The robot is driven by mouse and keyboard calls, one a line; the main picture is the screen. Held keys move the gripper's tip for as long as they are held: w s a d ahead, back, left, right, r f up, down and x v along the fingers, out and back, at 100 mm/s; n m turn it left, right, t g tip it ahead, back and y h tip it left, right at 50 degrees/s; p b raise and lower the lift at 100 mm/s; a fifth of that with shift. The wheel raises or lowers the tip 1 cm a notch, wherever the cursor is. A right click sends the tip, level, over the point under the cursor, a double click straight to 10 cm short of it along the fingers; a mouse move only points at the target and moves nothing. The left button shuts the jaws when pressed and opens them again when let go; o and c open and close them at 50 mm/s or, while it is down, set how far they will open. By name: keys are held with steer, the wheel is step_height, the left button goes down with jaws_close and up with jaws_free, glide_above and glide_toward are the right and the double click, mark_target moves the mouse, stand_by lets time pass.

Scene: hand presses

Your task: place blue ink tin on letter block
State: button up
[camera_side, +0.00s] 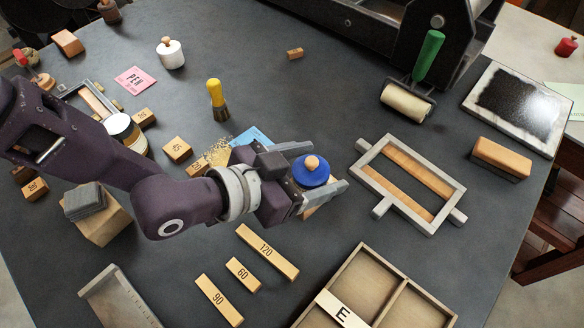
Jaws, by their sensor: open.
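The blue ink tin (311,173), a round blue lid with a wooden knob, sits upright between the fingers of my gripper (329,167). My gripper is open, with one finger on either side of the tin. Whether either finger touches it I cannot tell. A piece of light wood (309,211) shows below the lower finger; it may be the letter block. The rest of it is hidden by the gripper and tin, so I cannot tell exactly how the tin rests on it.
A grey frame with wooden strips (447,187) lies to the right. A divided wooden tray (362,284) marked E is in front. Wooden strips numbered 120 (267,251), 60 and 90 lie front left. A yellow-handled brush (216,98) and green-handled roller (429,56) are behind.

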steer(key=v, duration=1)
steer(key=w+a+r+n+t+y, duration=0.25)
steer(key=w+a+r, duration=0.4)
steer(key=a, duration=0.35)
steer(key=s+a+r+n+y, duration=0.1)
steer(key=a+r+n+y, duration=0.15)
steer(key=a, duration=0.55)
steer(key=s+a+r+n+y, duration=0.1)
steer(key=a+r+y, duration=0.2)
steer(key=a, duration=0.4)
steer(key=s+a+r+n+g+y, duration=0.1)
steer(key=s+a+n+g+y, duration=0.2)
steer(key=s+a, duration=1.1)
steer(key=s+n, duration=0.2)
steer(key=s, duration=0.1)
steer(key=shift+s+r+n, duration=0.25)
steer(key=shift+n, duration=0.15)
